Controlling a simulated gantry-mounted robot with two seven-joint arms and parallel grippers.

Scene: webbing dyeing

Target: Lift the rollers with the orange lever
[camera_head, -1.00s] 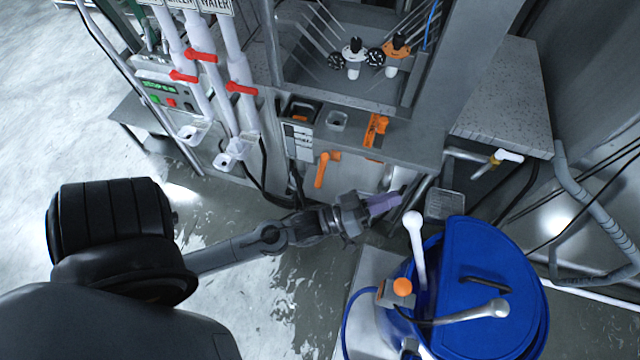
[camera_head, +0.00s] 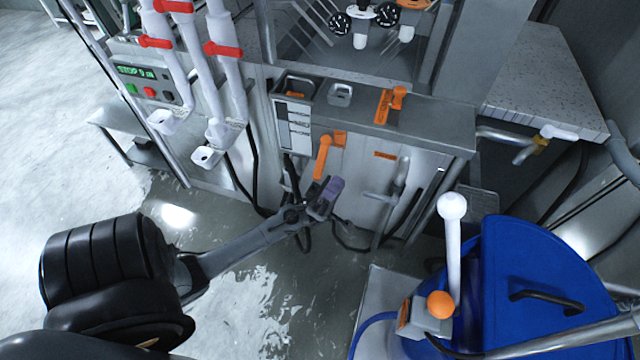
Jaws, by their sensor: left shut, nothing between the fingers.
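My left gripper (camera_head: 332,188) is shut and empty, and appears just below and slightly right of the lever's lower end. I cannot tell whether it touches the lever. The rollers cannot be made out clearly. A second orange fitting (camera_head: 390,104) sits on the machine's top ledge. My right gripper is not in view.
A blue drum (camera_head: 540,275) with a white-knobbed lever (camera_head: 452,230) stands at lower right. White pipes with red valve handles (camera_head: 222,49) and a control panel (camera_head: 145,82) are at upper left. Cables hang below the machine. Wet floor is open at left.

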